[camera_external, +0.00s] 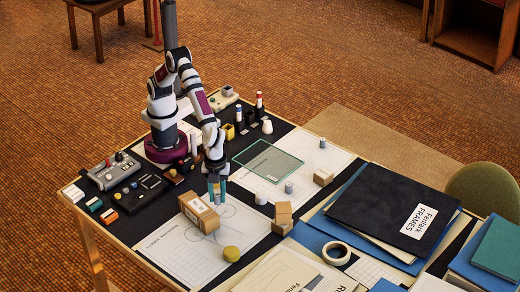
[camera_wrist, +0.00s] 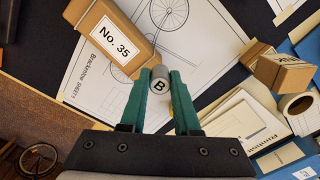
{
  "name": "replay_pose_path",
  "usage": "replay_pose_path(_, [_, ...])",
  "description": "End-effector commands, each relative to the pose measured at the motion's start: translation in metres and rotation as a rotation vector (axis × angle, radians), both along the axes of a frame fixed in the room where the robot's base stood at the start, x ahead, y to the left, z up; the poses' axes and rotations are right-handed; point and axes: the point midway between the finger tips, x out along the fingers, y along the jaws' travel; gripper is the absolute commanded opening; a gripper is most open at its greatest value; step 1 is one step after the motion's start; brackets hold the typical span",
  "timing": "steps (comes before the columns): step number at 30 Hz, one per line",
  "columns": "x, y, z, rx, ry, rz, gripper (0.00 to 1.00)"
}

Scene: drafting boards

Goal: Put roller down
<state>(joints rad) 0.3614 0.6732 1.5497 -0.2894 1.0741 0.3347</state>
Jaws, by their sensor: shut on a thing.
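A small grey cylinder marked B, the roller (camera_wrist: 158,84), sits between the green fingertips of my gripper (camera_wrist: 160,78) in the wrist view. My gripper is shut on it. In the external view my gripper (camera_external: 217,186) points down over the drawing sheet (camera_external: 180,245), close behind a cardboard box (camera_external: 199,212). The roller is hard to make out there. The sheet also shows in the wrist view (camera_wrist: 95,85), with line drawings of wheels. I cannot tell whether the roller touches the sheet.
The box labelled No. 35 (camera_wrist: 112,40) lies close to the fingers. A yellow round piece (camera_external: 231,254) stands in front. Other cylinders (camera_external: 289,187), small boxes (camera_external: 283,217) and a glass plate (camera_external: 268,161) are to the right. The sheet's front left is clear.

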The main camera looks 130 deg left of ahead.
Motion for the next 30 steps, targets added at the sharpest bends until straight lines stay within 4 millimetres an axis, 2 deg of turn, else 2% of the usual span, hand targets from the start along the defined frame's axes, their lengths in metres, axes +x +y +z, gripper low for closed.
replay_pose_path(6, [-0.008, -0.008, 0.007, 0.0, 0.0, 0.006, 0.0])
replay_pose_path(8, [-0.007, -0.003, 0.008, 0.0, 0.0, 0.031, 0.0])
replay_pose_path(10, [-0.006, 0.012, 0.008, 0.0, 0.001, 0.098, 0.0])
replay_pose_path(14, [-0.006, 0.058, 0.01, 0.0, 0.001, 0.326, 0.0])
replay_pose_path(17, [-0.011, 0.103, 0.012, 0.0, 0.002, 0.557, 0.0])
replay_pose_path(21, [-0.031, 0.173, 0.014, -0.001, 0.0, 0.947, 0.0])
replay_pose_path(24, [-0.052, 0.216, 0.015, 0.0, 0.001, 1.214, 0.0])
replay_pose_path(27, [-0.071, 0.245, 0.015, 0.0, 0.001, 1.414, 0.0])
replay_pose_path(30, [-0.083, 0.26, 0.015, 0.0, 0.001, 1.533, 0.0])
